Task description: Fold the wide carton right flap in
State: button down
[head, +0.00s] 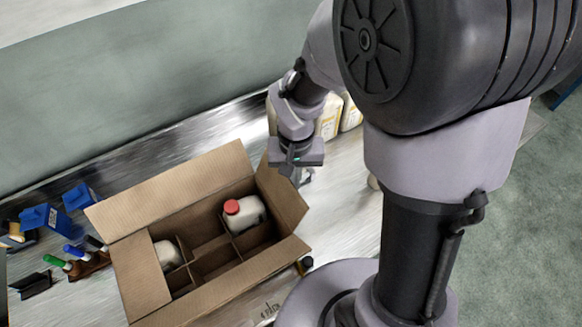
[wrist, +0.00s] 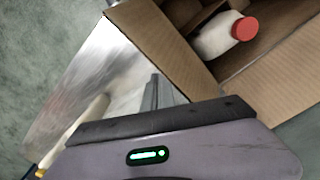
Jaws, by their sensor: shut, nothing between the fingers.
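The wide cardboard carton (head: 245,275) stands open on the metal table with dividers inside. Its right flap (head: 283,195) sticks up and outward and is not folded over the opening. In the wrist view the flap (wrist: 158,45) shows as a brown panel beside my fingers. My gripper (head: 304,178) is shut and empty, just outside the right flap; in the wrist view its fingertips (wrist: 154,82) are close to the flap, and I cannot tell if they touch. A white bottle with a red cap (head: 232,207) sits in a compartment, also seen in the wrist view (wrist: 245,28).
Another white bottle (head: 168,254) is in the carton's left part, partly hidden by the left flap (head: 133,272). The back flap (head: 165,190) leans outward. Blue containers (head: 47,218) stand left; pale labelled jugs (head: 350,113) stand behind my arm. Bare table lies right of the carton.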

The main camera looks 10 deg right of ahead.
jog(key=s+a+b, duration=0.2)
jog(key=s+a, duration=0.2)
jog(key=a, duration=0.8)
jog(key=shift+a, duration=0.35)
jog(key=shift+s+f, duration=0.1)
notch_tip(320, 180, down, 2)
jog(key=shift+f+b, duration=0.2)
jog(key=shift+b, duration=0.95)
notch_tip(320, 180, up, 11)
jog(key=p, duration=0.8)
jog(key=shift+p, duration=0.4)
